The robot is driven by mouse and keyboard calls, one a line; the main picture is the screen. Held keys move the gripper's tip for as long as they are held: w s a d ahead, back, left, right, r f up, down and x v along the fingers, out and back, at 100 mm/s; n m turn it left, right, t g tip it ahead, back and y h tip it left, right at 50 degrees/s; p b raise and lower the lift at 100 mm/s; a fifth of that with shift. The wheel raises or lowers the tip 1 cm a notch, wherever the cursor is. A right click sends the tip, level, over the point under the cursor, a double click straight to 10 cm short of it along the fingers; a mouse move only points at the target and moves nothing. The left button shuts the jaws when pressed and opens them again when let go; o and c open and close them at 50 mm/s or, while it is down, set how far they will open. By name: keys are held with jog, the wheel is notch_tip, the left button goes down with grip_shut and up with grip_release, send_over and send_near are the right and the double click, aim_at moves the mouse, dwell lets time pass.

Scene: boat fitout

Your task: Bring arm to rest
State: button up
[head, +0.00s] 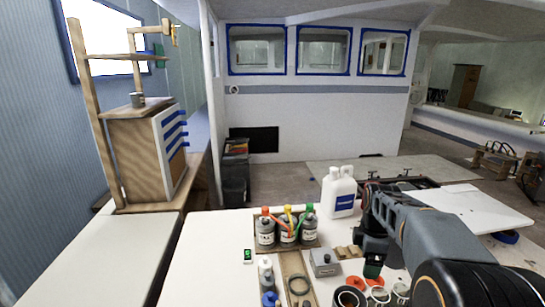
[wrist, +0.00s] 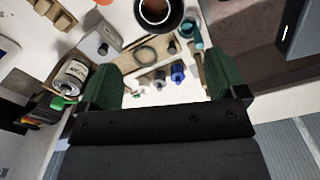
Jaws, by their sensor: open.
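My gripper (head: 373,266) hangs from my arm at the right of the head view, above the white worktop (head: 215,245). In the wrist view my gripper (wrist: 165,72) has its two green fingers wide apart with nothing held between them. Small white and blue-capped bottles (wrist: 178,74) show between the fingers, lower down on the worktop. I cannot tell the exact height of the fingertips above the top.
Bottles with red, yellow and green tops (head: 287,230) stand left of my gripper. A white jug (head: 339,192) stands behind. A grey box (head: 324,262), a dark ring (head: 299,284) and several cups (head: 378,293) are close by. The worktop's left part is clear.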

jog(key=s+a+m+t, duration=0.1)
jog(key=s+a+m, duration=0.3)
jog(key=s+m, duration=0.3)
jog(key=s+a+m+t+p, duration=0.1)
jog(key=s+a+m+t, duration=0.1)
jog(key=s+a+m, duration=0.3)
jog(key=shift+s+a+m, duration=0.3)
jog(key=shift+s+m, duration=1.3)
jog(key=shift+s, duration=0.35)
